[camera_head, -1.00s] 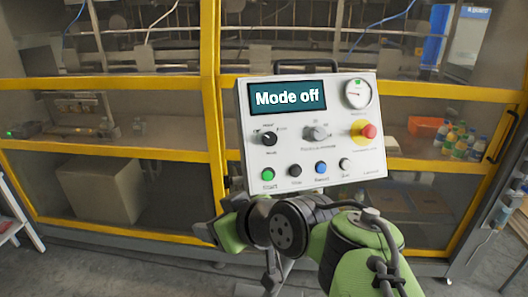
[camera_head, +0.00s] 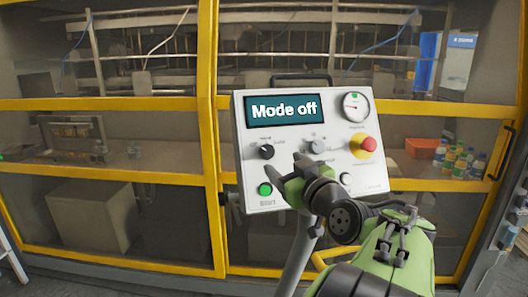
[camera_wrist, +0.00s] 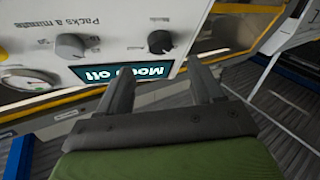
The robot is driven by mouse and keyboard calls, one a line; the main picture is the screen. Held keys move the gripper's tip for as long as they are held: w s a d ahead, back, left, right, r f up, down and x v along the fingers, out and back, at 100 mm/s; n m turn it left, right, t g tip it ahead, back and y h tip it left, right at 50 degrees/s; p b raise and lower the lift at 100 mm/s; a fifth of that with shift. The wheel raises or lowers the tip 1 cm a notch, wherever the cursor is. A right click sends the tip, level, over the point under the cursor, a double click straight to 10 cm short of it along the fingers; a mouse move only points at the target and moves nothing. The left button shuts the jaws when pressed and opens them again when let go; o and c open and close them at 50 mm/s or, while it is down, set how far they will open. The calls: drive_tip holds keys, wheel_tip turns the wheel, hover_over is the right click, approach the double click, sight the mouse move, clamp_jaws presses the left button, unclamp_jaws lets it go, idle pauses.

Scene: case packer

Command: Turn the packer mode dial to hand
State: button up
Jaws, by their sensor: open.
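The white control panel (camera_head: 237,140) has a display (camera_head: 284,111) reading "Mode off". The black mode dial (camera_head: 266,151) is on the panel's left side, with small labels around it that are hard to read. It also shows in the wrist view (camera_wrist: 160,42), just beyond and between my fingertips. My gripper (camera_head: 288,163) is in front of the panel, a little right of and below the dial in the head view. In the wrist view my gripper (camera_wrist: 162,64) is open, with nothing between its fingers. They seem apart from the dial.
A grey dial (camera_head: 317,146) labelled packs a minute is right of the mode dial. A red stop button (camera_head: 368,145) on yellow, a gauge (camera_head: 356,106) and a green button (camera_head: 265,189) are also close by. Yellow-framed machine doors (camera_head: 208,120) stand behind the panel.

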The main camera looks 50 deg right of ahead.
sight(268, 153)
drive_tip(key=p+x, duration=0.1)
drive_tip(key=x, duration=0.6)
drive_tip(key=shift+w, duration=0.15)
drive_tip(key=shift+c, duration=0.3)
drive_tip(key=c, duration=1)
